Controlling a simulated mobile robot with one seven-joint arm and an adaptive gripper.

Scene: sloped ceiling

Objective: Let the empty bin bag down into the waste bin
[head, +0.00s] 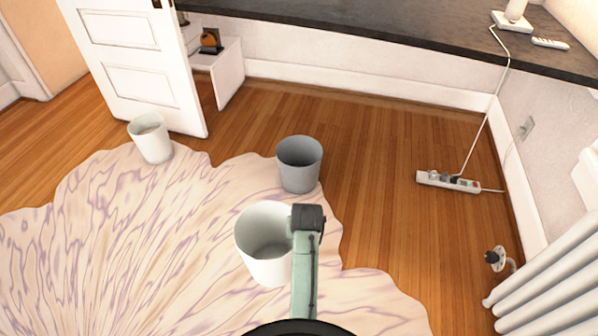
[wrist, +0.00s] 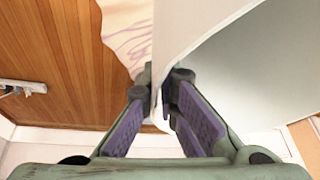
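The empty bin bag (head: 257,262) is a white, open-topped, bucket-shaped thing in the lower middle of the head view; I see nothing inside it. My gripper (head: 302,222) is at its right rim. In the wrist view, the gripper (wrist: 163,88) has its fingers shut on the thin white wall of the bag (wrist: 250,65). A grey open bin (head: 299,183) stands upright just beyond the bag, at the rug's edge. A white open bin (head: 153,143) stands farther left, near the door. How high the bag hangs is hard to tell.
A pale, wavy-edged rug (head: 120,240) covers the left and front floor. A white door (head: 135,60) stands open behind the white bin. A power strip (head: 447,182) lies at right, and a radiator (head: 550,285) is at lower right.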

